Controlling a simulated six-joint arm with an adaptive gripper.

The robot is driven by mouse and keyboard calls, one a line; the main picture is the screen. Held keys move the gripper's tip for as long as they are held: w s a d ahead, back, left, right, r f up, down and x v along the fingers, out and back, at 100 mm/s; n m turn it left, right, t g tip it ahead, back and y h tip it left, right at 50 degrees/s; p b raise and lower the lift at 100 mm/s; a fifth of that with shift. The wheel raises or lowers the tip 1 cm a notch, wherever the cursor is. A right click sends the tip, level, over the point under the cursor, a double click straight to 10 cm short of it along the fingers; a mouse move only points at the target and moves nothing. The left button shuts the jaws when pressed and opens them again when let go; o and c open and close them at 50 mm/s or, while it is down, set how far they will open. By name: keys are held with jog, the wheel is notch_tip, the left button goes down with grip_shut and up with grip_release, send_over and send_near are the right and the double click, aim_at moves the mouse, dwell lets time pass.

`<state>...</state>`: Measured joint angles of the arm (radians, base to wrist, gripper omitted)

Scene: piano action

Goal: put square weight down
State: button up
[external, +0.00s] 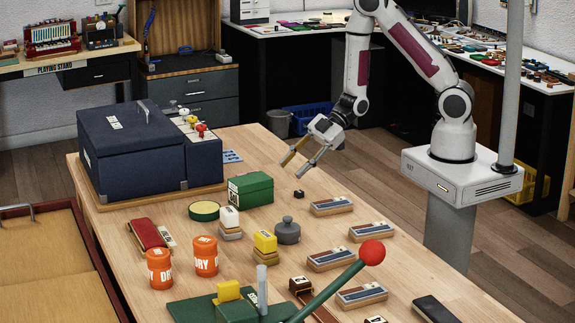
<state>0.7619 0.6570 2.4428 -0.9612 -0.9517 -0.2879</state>
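My gripper (291,169) is above the right back part of the wooden table, pointing down and to the left. Its two fingers are spread apart, and I see nothing between them. A small dark square block (299,194), which may be the square weight, rests on the table just below and slightly right of the fingertips. It is apart from the fingers. A grey round weight with a knob (287,231) stands further forward on the table.
A green box (250,188) stands left of the small block. Several wooden blocks with dark tops, such as this one (331,206), lie to the right. A large dark blue case (135,150) fills the back left. A green lever with a red ball (372,252) rises in front.

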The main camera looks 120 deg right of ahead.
aim_at(301, 191)
jog(key=shift+s+a+f+t+y, duration=0.25)
jog(key=shift+s+f+y, duration=0.05)
jog(key=shift+f, duration=0.2)
jog(key=shift+s+a+f+t+y, duration=0.2)
jog(key=shift+s+f+t+y, duration=0.1)
jog(key=shift+f, duration=0.2)
jog(key=shift+s+a+f+m+t+y, duration=0.45)
jog(key=shift+s+a+t+y, duration=0.2)
jog(key=shift+s, duration=0.15)
jog(key=shift+s+a+f+m+t+y, duration=0.15)
jog(key=shift+s+a+m+t+y, duration=0.1)
jog(key=shift+s+a+t, duration=0.4)
jog(key=shift+s+a+f+y, duration=0.1)
jog(key=shift+s+a+y, duration=0.2)
jog(key=shift+a, duration=0.3)
jog(key=shift+s+a+y, duration=0.2)
jog(key=shift+s+a, duration=0.1)
jog(key=shift+a, duration=0.3)
jog(key=shift+w, duration=0.1)
jog(key=shift+x, duration=1.2)
jog(key=shift+w+a, duration=0.1)
jog(key=shift+w, duration=0.05)
jog(key=shift+r+x, duration=0.15)
jog(key=shift+x, duration=0.65)
jog(key=shift+r+x, duration=0.15)
jog(key=shift+x, duration=1.55)
